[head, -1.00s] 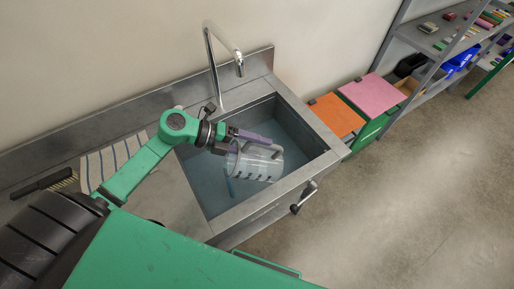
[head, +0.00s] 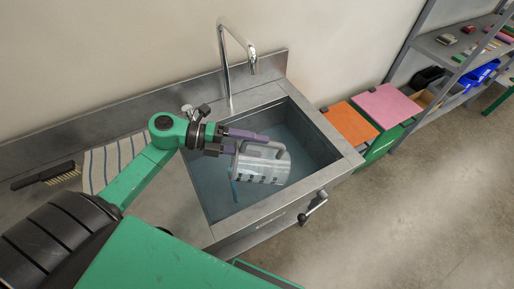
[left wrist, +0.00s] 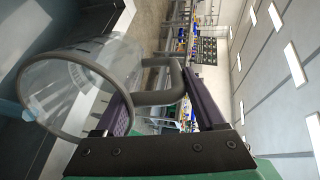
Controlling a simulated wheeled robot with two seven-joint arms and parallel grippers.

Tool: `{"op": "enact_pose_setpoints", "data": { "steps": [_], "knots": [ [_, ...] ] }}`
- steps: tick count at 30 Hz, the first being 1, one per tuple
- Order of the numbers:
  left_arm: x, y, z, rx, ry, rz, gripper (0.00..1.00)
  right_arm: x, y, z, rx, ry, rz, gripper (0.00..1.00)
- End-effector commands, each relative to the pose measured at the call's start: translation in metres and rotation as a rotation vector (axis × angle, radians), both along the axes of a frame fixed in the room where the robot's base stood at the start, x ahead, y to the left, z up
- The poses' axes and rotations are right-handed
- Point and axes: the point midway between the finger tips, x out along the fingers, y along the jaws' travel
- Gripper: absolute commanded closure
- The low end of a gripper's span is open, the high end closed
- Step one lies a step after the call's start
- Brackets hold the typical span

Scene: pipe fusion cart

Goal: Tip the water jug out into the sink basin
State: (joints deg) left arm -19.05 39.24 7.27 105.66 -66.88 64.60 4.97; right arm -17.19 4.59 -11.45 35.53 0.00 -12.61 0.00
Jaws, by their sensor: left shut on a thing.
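The clear water jug (head: 270,168) lies tipped on its side over the sink basin (head: 215,188), its grey-rimmed mouth to the left in the head view. My left gripper (head: 252,143) is shut on the jug's grey handle (left wrist: 172,85), its purple fingers on either side of it. A thin pale-blue strip, like running water, hangs below the mouth in the head view. In the left wrist view the jug (left wrist: 100,65) shows its open mouth, with a bluish clear patch at the lip. How much water is inside I cannot tell. My right gripper is out of view.
A tall tap (head: 224,70) rises behind the basin. A striped cloth (head: 112,160) and a brush (head: 45,176) lie on the counter at left. A lever handle (head: 313,205) sticks out at the sink's front. Orange and pink-topped boxes (head: 387,104) and a shelf stand to the right.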

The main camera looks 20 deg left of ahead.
Motion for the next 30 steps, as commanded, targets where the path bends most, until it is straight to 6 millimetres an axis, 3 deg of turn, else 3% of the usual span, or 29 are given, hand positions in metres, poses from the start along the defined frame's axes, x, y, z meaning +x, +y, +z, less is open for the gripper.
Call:
{"op": "enact_pose_setpoints", "data": {
  "steps": [30],
  "knots": [
    [-0.012, 0.03, 0.01, -0.237, -0.093, 0.0, 1.0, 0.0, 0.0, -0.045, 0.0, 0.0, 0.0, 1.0]
  ]
}}
